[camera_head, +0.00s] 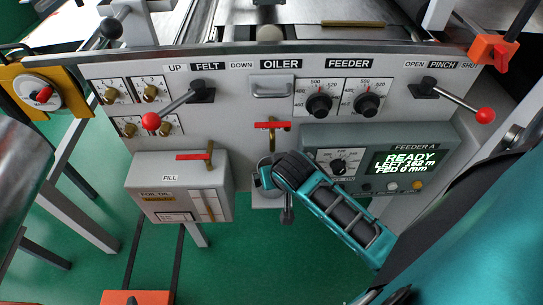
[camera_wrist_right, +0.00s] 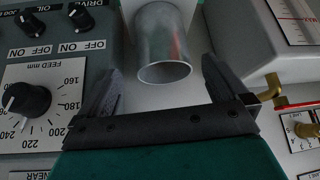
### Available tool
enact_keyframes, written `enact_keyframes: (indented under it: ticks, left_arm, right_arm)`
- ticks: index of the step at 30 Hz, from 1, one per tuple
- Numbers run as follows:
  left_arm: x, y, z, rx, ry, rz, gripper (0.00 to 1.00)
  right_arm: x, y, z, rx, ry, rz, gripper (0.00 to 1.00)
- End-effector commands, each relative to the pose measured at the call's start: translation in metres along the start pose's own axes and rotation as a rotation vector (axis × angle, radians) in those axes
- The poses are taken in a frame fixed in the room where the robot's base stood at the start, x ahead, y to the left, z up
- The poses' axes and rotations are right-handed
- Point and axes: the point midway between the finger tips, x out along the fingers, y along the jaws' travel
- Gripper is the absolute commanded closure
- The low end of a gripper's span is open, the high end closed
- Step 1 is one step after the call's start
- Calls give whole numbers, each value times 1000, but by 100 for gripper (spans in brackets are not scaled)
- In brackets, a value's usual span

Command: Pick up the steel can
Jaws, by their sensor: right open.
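The steel can (camera_wrist_right: 163,40) is a plain grey metal cylinder with its round rim toward the camera in the right wrist view. In the head view the can (camera_head: 263,171) shows only as a sliver below the red-handled tap, mostly hidden by my right gripper (camera_head: 277,180). In the right wrist view my right gripper (camera_wrist_right: 158,72) is open, with one dark finger on each side of the can. Gaps show between the can and both fingers there; I see no contact. My left gripper is in neither view.
The red-handled tap (camera_head: 271,126) is just above the can. The grey oil box (camera_head: 180,188) stands to its left, and the Feeder A unit (camera_head: 430,140) with dials and a display to its right. Levers with red knobs (camera_head: 151,121) stick out from the panel.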

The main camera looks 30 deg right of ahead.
Motion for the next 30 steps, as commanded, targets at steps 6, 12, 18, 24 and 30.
enact_keyframes:
  ticks: [6, 12, 18, 24, 30]
  left_arm:
    - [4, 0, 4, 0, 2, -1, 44]
    - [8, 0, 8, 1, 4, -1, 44]
    - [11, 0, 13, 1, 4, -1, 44]
    - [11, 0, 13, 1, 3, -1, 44]
    - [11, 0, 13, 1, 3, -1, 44]
  right_arm:
    - [20, 0, 0, -1, 0, -1, 0]
    - [43, -2, -2, -1, 1, 0, 0]
    - [68, -2, -3, -1, 1, 0, 0]
    - [71, -2, -4, -1, 1, -1, 0]
    - [71, -2, -4, -1, 1, -1, 9]
